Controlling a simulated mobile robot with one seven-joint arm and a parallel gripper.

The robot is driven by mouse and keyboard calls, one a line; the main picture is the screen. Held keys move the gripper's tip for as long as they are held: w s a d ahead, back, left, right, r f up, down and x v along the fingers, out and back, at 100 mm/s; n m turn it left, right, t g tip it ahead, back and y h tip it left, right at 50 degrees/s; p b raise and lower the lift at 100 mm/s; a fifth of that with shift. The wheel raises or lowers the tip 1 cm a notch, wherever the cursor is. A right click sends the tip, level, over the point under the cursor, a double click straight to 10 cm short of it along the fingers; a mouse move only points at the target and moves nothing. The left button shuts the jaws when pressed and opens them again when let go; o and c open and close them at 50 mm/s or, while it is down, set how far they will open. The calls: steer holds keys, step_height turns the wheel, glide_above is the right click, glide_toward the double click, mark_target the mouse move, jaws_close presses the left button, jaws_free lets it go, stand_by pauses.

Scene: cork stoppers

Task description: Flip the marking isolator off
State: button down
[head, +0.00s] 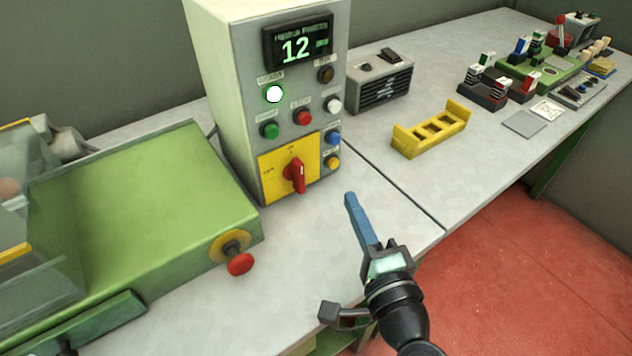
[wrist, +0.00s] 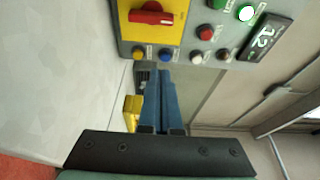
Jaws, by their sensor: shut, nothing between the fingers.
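The isolator is a red rotary handle (head: 296,174) on a yellow plate (head: 272,181), low on the front of the grey control box. The handle stands roughly upright on the plate. The handle also shows at the top of the wrist view (wrist: 152,14), on its yellow plate. The plate's lettering is too small to read. My gripper (head: 350,197) is right of and in front of the box, apart from the handle. Its blue fingers are together and empty, as the wrist view (wrist: 161,76) also shows.
The grey control box (head: 222,90) has a display (head: 297,48) reading 12, a lit lamp (head: 275,94) and several coloured buttons beside the isolator. A green machine (head: 150,215) with a red knob (head: 240,264) stands left. A yellow rack (head: 430,130) lies right. Bench before the box is clear.

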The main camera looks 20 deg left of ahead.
mark_target(297, 175)
stand_by(0.3)
steer(key=shift+w+a, duration=0.1)
steer(key=shift+w, duration=0.05)
steer(key=x, duration=0.8)
steer(key=shift+w+a+r+p, duration=0.1)
steer(key=shift+w+a+p, duration=0.1)
steer(key=shift+w+p, duration=0.2)
steer(key=s+a, duration=0.1)
steer(key=s+a+p, duration=0.1)
steer(key=shift+s+a, duration=0.1)
steer(key=shift+a, duration=0.15)
steer(key=shift+s+a, duration=0.15)
steer(key=shift+s, duration=0.05)
steer(key=shift+b, duration=0.3)
